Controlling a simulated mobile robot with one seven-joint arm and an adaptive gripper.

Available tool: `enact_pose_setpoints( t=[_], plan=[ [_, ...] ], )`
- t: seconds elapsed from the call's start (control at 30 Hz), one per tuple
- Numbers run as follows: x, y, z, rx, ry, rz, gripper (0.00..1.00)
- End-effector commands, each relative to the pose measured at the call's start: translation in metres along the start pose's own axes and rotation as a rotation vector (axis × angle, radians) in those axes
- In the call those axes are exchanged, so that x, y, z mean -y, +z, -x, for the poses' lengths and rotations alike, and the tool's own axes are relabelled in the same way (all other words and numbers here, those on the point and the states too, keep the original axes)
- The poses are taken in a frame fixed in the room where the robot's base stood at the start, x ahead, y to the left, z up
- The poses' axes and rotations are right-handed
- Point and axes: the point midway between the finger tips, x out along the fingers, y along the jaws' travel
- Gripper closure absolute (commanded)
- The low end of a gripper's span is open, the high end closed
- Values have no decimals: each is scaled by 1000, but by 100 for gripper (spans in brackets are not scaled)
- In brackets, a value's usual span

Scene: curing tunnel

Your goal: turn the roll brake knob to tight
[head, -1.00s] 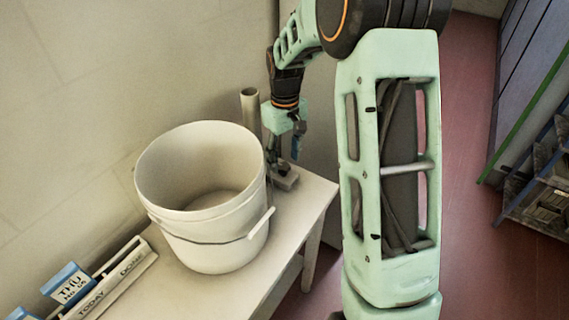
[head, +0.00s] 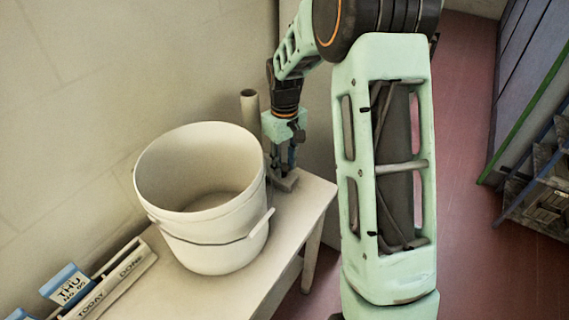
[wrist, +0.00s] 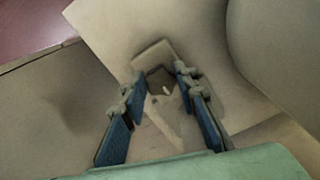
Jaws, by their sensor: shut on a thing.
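The roll brake knob (wrist: 158,79) shows in the wrist view as a small dark shape with a pale mark, between my fingertips. My gripper (wrist: 160,84) has one blue-padded finger on each side of it and is shut on it. What the mark points to is too blurred to read. In the head view, my gripper (head: 288,160) points down at the small grey holder base (head: 284,184) at the table's far end. The knob is hidden there behind my fingers.
A large white bucket (head: 205,235) stands on the pale table (head: 290,225), close to my gripper. An upright tube (head: 250,108) stands behind the bucket. A TODAY/DONE rack (head: 125,272) with a THU card (head: 68,284) is at lower left. Shelving (head: 545,190) stands far right.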

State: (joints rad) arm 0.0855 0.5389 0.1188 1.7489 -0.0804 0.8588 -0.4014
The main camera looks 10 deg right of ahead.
Motion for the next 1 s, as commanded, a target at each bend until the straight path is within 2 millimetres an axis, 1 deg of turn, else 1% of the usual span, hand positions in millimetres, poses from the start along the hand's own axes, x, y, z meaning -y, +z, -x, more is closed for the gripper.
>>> enact_pose_setpoints(
  t=[0.17, 0.37, 0.57, 1.0],
  plan=[
    [0, 0, 0, 0, 0, -22, 97],
    [0, 0, 0, 0, 1, -111, 97],
    [2, -1, 1, -1, 1, -269, 97],
    [4, -2, 1, -2, 1, -687, 97]
  ],
)
